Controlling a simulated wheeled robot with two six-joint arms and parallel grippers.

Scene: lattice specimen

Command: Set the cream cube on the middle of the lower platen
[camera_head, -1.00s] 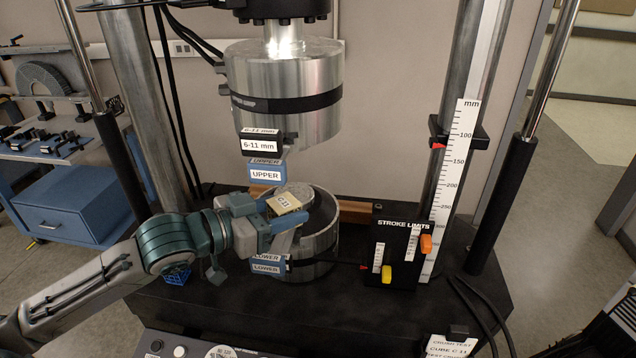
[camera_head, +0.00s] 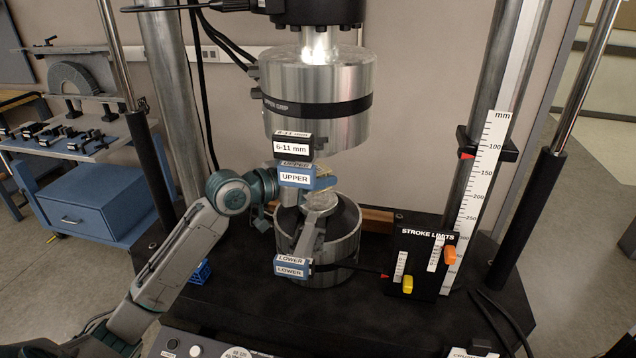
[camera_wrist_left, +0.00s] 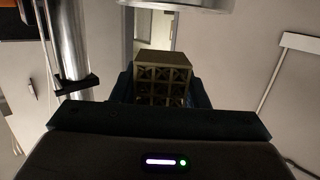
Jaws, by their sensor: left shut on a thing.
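The cream cube (camera_wrist_left: 164,78) is an open lattice block between my left gripper's fingers in the left wrist view. In the head view only a thin strip of the cube (camera_head: 325,171) shows beside the blue UPPER tag. My left gripper (camera_head: 321,180) is shut on it, mostly hidden behind that tag; in the left wrist view the gripper (camera_wrist_left: 162,92) shows from behind. The lower platen (camera_head: 320,201) is a round grey disc over the lower metal cylinder. The cube appears above and apart from it; its exact centring cannot be told. My right gripper is out of view.
The upper metal cylinder (camera_head: 318,85) hangs above the cube. The UPPER tag (camera_head: 296,177) and LOWER tag (camera_head: 291,267) sit at the front. The stroke limits box (camera_head: 424,264) and mm scale (camera_head: 482,200) stand right. A blue lattice piece (camera_head: 201,271) lies at left.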

